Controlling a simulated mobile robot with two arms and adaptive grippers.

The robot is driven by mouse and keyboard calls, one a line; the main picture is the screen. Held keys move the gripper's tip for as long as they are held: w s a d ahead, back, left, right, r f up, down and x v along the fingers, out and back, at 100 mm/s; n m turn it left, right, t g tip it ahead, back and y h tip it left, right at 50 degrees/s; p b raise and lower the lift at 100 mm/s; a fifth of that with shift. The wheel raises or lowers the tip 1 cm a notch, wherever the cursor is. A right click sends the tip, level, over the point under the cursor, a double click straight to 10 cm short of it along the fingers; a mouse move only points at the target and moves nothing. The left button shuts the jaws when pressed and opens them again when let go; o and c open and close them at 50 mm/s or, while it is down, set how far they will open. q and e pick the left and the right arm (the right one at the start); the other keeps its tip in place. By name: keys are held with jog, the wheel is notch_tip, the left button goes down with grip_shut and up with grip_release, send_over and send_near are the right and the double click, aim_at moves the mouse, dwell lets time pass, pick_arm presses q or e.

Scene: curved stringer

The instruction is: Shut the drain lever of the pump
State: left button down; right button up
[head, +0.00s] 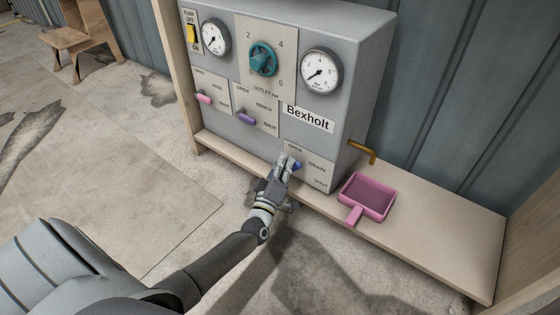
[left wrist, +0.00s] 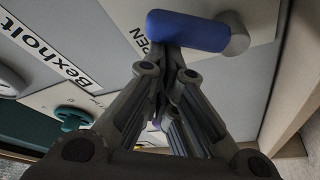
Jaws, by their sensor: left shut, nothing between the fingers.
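The pump (head: 290,60) is a grey box with gauges and labelled levers. Its drain lever (head: 297,165) has a blue handle, at the OPEN end of the drain plate (head: 310,170) low on the front. My left gripper's fingers partly cover it in the head view. In the left wrist view the blue handle (left wrist: 188,31) lies across the top, its free end near the OPEN label and a grey pivot at its right. My left gripper (head: 287,161) is shut and empty, its fingertips right at the handle; I cannot tell whether they touch it. My right gripper is out of view.
A pink lever (head: 204,98) and a purple lever (head: 246,118) sit left of the drain plate, below a teal outlet knob (head: 262,60). A pink scoop-like tray (head: 367,197) lies on the wooden shelf (head: 440,230), below a brass spout (head: 358,152). The floor in front is clear.

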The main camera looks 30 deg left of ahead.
pick_arm(q)
jog(key=m, duration=0.1)
jog(key=d+m, duration=0.1)
jog(key=m+t, duration=0.1)
jog(key=shift+d+f+m+h, duration=0.2)
jog(key=shift+d+m+h, duration=0.1)
jog(key=shift+h, duration=0.1)
jog(key=shift+s+d+f+m+t+h+b, duration=0.15)
jog(key=shift+d+f+m+h, duration=0.5)
jog(key=shift+m, duration=1.2)
jog(key=shift+d+f+m+t+h+b, duration=0.3)
jog(key=shift+m+h, duration=0.65)
jog(key=shift+m, duration=0.85)
jog(key=shift+s+d+f+m+t+h+b, duration=0.1)
jog(key=shift+d+f+m+h+b, duration=0.15)
jog(key=shift+d+m+h, duration=1.05)
jog(key=shift+a+f+m+y, duration=0.1)
jog(key=shift+a+m+y, duration=0.2)
jog(key=shift+a+m, duration=0.4)
